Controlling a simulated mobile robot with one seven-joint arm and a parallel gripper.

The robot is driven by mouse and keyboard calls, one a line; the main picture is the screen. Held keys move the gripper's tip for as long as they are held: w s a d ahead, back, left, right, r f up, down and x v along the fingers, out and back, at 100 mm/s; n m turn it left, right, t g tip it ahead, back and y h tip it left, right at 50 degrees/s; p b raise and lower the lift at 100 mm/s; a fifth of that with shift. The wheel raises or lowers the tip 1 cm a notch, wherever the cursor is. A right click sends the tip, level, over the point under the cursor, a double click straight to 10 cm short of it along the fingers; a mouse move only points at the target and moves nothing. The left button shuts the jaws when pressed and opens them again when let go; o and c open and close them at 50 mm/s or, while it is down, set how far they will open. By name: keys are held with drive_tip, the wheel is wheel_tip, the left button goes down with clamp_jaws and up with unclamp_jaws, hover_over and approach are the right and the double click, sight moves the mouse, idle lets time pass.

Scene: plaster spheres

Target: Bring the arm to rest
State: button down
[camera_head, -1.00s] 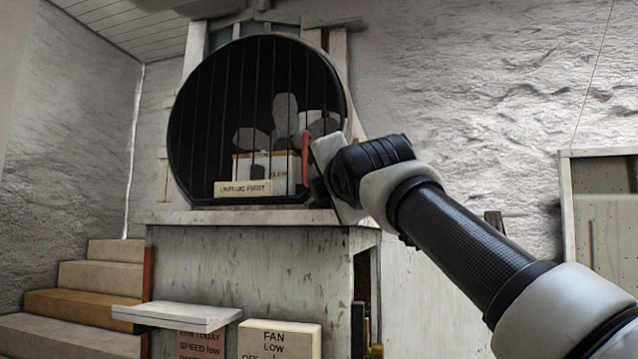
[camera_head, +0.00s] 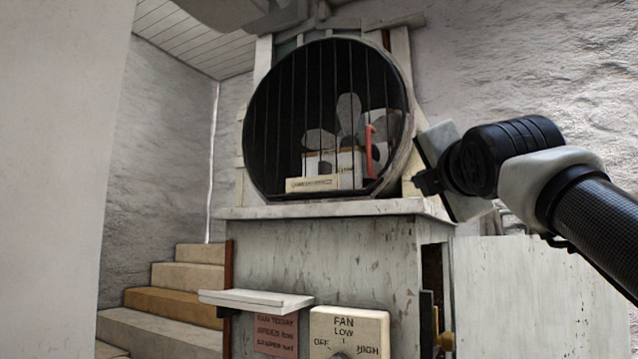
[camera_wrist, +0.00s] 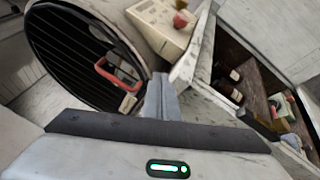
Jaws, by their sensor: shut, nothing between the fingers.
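My gripper (camera_head: 428,182) is at the right of the head view, to the right of the round fan. Its fingers also show in the wrist view (camera_wrist: 161,98), together and empty. My arm comes in from the right edge, bent at the wrist, above the level of the ledge. The gripper appears apart from the handle.
A worn cabinet (camera_head: 320,260) with an open right side stands under the fan. A fan switch box (camera_head: 348,322) and a small white shelf (camera_head: 255,300) are at its front. Steps (camera_head: 175,300) rise at left. The wrist view shows bottles (camera_wrist: 232,84) inside an open compartment.

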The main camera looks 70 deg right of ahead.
drive_tip(key=shift+s+a+f, duration=0.1)
drive_tip(key=shift+s+a, duration=0.05)
drive_tip(key=shift+s, duration=0.65)
drive_tip(key=shift+s+a+f, duration=0.1)
drive_tip(key=shift+s, duration=0.7)
